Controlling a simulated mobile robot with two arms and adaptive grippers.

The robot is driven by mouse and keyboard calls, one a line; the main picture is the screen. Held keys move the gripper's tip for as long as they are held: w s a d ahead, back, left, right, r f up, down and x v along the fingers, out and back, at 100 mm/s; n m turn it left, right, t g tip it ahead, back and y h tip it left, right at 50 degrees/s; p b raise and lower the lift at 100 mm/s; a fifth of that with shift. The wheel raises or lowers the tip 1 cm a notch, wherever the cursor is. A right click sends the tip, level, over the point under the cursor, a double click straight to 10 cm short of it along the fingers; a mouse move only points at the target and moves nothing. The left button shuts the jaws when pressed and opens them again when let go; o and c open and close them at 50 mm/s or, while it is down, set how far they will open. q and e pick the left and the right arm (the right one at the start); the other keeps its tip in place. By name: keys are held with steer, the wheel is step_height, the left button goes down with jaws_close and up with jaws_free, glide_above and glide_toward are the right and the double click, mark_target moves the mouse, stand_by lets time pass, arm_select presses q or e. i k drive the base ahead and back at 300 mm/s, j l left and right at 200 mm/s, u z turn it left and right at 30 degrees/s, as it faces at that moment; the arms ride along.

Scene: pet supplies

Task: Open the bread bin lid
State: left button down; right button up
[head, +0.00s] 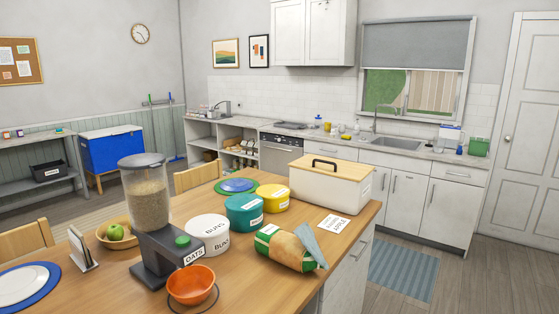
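In the head view, a cream bread bin (318,192) stands at the far right end of the wooden table. Its flat wooden lid (340,167) lies on top and looks shut. A dark bar handle (325,163) sits on the lid toward its left part. Neither of my grippers is in view, and nothing touches the bin.
Round canisters (243,216) stand left of the bin on the table (180,212). A bread bag (286,250) lies in front, with a white label card (334,224) nearer the bin. An oats dispenser (146,190) and an orange bowl (191,285) stand front left.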

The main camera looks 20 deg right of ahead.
mark_target(352, 171)
steer(key=i+l+u, duration=0.15)
steer(key=l+u, duration=0.3)
steer(key=l, duration=0.75)
steer(key=l+u, duration=0.4)
steer(key=l, duration=0.8)
